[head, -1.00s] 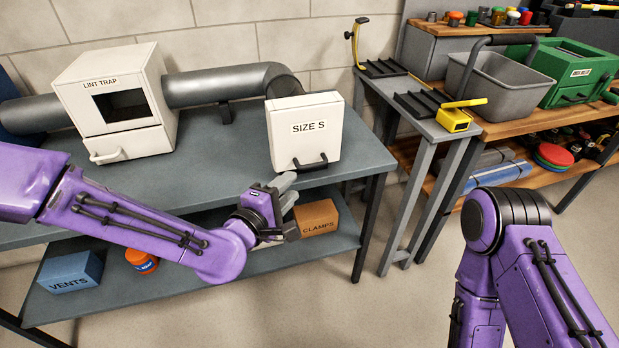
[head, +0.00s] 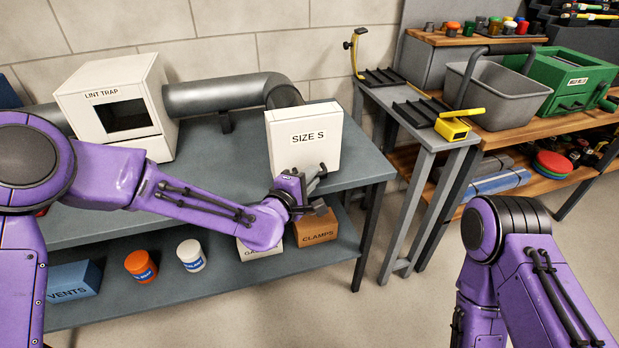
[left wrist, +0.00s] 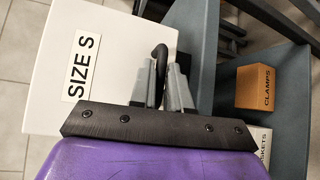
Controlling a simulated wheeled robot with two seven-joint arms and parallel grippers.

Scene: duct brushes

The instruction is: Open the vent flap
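The vent flap appears to be the upright white panel labelled SIZE S (head: 303,140), standing at the end of the grey duct on the bench; it looks closed. It also shows in the left wrist view (left wrist: 75,65). Its black handle (left wrist: 161,58) is partly hidden by my fingers. My left gripper (head: 318,190) is in front of the panel's lower edge, at the handle. In the left wrist view its fingers (left wrist: 163,88) stand apart, with the handle seen between their tips; contact is unclear. My right arm shows at right, but its gripper is not visible.
A lint trap box (head: 115,104) and the grey duct (head: 215,94) stand on the bench (head: 225,165). Below are a clamps box (head: 316,229), a vents box (head: 72,282) and jars. A narrow stand (head: 425,140) is to the right.

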